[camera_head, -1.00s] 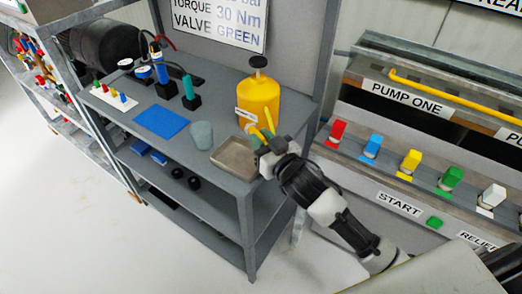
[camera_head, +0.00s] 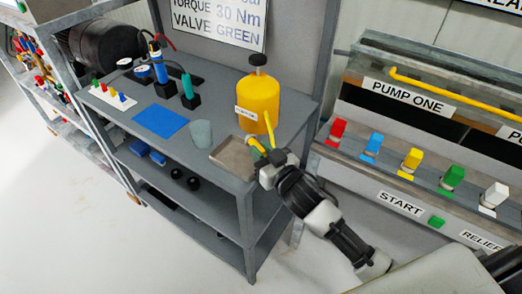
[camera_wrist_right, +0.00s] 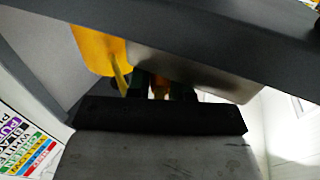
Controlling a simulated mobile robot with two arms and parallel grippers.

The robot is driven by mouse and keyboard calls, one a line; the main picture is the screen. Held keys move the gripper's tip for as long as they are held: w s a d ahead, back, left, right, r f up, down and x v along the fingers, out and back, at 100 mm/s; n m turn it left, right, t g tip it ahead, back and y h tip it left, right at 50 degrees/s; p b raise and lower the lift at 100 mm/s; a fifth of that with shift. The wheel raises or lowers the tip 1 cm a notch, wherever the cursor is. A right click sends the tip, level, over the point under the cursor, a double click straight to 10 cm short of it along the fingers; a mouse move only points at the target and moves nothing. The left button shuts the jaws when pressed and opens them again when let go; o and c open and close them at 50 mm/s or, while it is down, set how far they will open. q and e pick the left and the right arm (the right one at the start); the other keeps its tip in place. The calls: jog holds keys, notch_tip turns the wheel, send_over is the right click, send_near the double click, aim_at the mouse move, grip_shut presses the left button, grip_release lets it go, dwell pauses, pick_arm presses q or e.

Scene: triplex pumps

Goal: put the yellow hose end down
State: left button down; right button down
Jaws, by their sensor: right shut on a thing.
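The yellow pump bottle (camera_head: 258,100) with a black knob stands on the grey bench top. Its yellow hose (camera_head: 268,128) comes down toward my right gripper (camera_head: 266,161). The gripper is shut on the yellow hose end (camera_head: 254,143), which shows just beyond the jaws over the right part of the metal tray (camera_head: 231,154). In the wrist view, the bottle (camera_wrist_right: 98,48), the hose (camera_wrist_right: 121,76) and the tray (camera_wrist_right: 205,72) lie beyond the fingers (camera_wrist_right: 160,88). The tip is partly hidden, and I cannot tell whether it touches the tray. My left gripper is out of view.
A grey cup (camera_head: 201,133) and a blue mat (camera_head: 160,121) lie left of the tray. The bench's front right post (camera_head: 246,225) is close to my arm. The pump panel with coloured switches (camera_head: 411,160) stands to the right.

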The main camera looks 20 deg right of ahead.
jog(key=c, duration=1)
grip_release()
jog(key=shift+s+f, duration=0.15)
jog(key=shift+f, duration=0.5)
jog(key=shift+r, duration=0.1)
jog(key=shift+r+p, duration=0.3)
jog(key=shift+r, duration=0.1)
jog(key=v, duration=1.1)
jog(key=shift+s+r+b, duration=0.3)
jog(key=shift+r, duration=0.15)
jog(key=shift+d, duration=0.1)
